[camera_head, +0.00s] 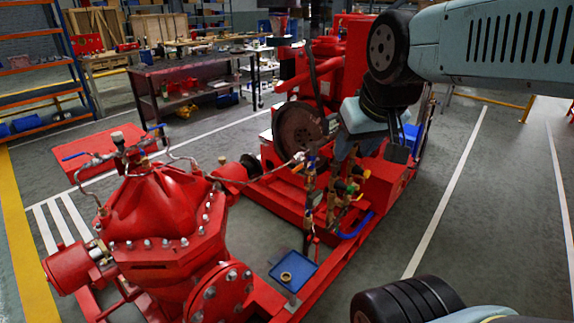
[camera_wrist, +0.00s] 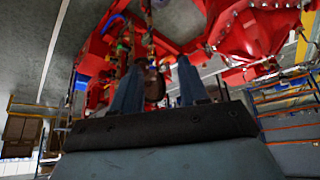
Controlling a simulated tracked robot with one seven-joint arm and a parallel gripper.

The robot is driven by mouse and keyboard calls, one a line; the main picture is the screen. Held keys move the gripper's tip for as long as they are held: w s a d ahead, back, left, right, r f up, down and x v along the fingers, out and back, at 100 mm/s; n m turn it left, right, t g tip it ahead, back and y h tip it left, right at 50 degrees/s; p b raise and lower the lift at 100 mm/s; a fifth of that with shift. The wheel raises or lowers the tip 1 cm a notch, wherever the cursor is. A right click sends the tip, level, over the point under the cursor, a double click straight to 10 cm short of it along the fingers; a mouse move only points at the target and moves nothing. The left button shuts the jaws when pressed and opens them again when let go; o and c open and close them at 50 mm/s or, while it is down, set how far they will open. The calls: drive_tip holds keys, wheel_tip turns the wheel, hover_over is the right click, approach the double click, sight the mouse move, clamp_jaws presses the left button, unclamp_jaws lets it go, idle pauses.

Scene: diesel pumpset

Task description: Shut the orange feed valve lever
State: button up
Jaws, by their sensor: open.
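My gripper (camera_head: 346,148) is at the pipe manifold on the red pumpset. In the wrist view its two blue fingers (camera_wrist: 160,80) are apart, with no object clearly held between them. A small orange-yellow lever-like part (camera_head: 341,187) shows on the manifold just below the gripper in the head view. It is too small to tell whether it is the feed valve lever or how it is turned. Brass pipework (camera_wrist: 150,40) stands beyond the fingers in the wrist view. The gripper hides part of the manifold in the head view.
A red pump casing (camera_head: 165,215) fills the left front. A dark flywheel (camera_head: 298,128) is left of the gripper. A blue tray (camera_head: 294,271) lies in front of the manifold. A blue handle (camera_head: 357,227) sits low beside it. Clear floor (camera_head: 470,215) lies to the right.

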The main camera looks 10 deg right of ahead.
drive_tip(key=w+d+f+n+t, duration=0.2)
drive_tip(key=w+d+f+n, duration=0.15)
drive_tip(key=w, duration=0.55)
drive_tip(key=w+d+f+n+t, duration=0.2)
drive_tip(key=w+d+f+n, duration=0.15)
drive_tip(key=w, duration=0.45)
drive_tip(key=w+d+f+n+t, duration=0.15)
drive_tip(key=w+n, duration=0.25)
drive_tip(key=w, duration=0.5)
drive_tip(key=n+t+y, duration=0.3)
drive_tip(key=n+y, duration=0.8)
drive_tip(key=n, duration=0.3)
approach(297, 170)
drive_tip(key=x, duration=1.2)
drive_tip(key=shift+w, duration=0.25)
drive_tip(key=shift+c, duration=0.3)
clamp_jaws()
